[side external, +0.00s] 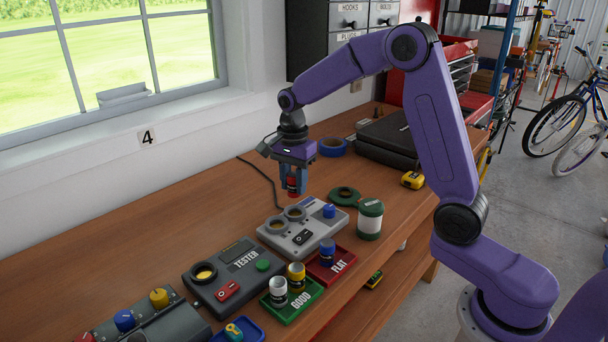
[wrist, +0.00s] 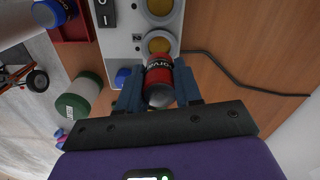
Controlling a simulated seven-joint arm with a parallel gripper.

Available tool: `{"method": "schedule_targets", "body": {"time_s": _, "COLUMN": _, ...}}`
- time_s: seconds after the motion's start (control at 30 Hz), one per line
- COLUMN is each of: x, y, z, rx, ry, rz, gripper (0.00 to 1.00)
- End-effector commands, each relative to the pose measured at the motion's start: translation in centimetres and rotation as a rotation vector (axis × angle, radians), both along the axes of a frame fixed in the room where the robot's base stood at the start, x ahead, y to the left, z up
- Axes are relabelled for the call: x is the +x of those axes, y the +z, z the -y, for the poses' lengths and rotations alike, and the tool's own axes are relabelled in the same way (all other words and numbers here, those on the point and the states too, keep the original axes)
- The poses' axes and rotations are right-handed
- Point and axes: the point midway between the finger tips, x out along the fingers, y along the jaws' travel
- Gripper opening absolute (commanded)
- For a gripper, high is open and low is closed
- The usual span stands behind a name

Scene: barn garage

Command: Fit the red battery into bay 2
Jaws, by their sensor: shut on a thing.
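My gripper (side external: 292,188) is shut on the red battery (side external: 291,182), which hangs upright above the grey charger box (side external: 318,232). In the wrist view the red battery (wrist: 159,72) sits between my two blue fingers (wrist: 158,90), its silver end towards the camera. The box has two round bays with brass-coloured floors, both empty. The bay marked 2 (wrist: 159,43) is the nearer one to the battery in the wrist view. In the side view, bay 2 (side external: 295,213) is just below the battery. The battery is apart from the bay.
The box carries a blue knob (side external: 329,211) and a black switch (side external: 302,237). A green-and-white jar (side external: 370,220) and green tape (side external: 344,196) stand to its right. The tester (side external: 232,275), the red FLAT tray (side external: 341,264) and the green GOOD tray (side external: 305,300) are in front.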

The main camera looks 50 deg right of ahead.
Motion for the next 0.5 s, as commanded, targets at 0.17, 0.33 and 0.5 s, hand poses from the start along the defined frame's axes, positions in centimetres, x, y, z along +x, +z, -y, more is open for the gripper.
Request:
{"method": "schedule_targets", "body": {"time_s": 0.17, "x": -0.1, "y": -1.7, "z": 0.1, "rx": -0.001, "ry": -0.001, "rz": -0.004, "gripper": 0.0}}
{"method": "schedule_targets", "body": {"time_s": 0.33, "x": -0.1, "y": -3.3, "z": 0.1, "rx": -0.001, "ry": -0.002, "rz": -0.003, "gripper": 0.0}}
{"method": "schedule_targets", "body": {"time_s": 0.5, "x": -0.1, "y": -4.4, "z": 0.1, "rx": 0.0, "ry": -0.002, "rz": -0.002, "gripper": 0.0}}
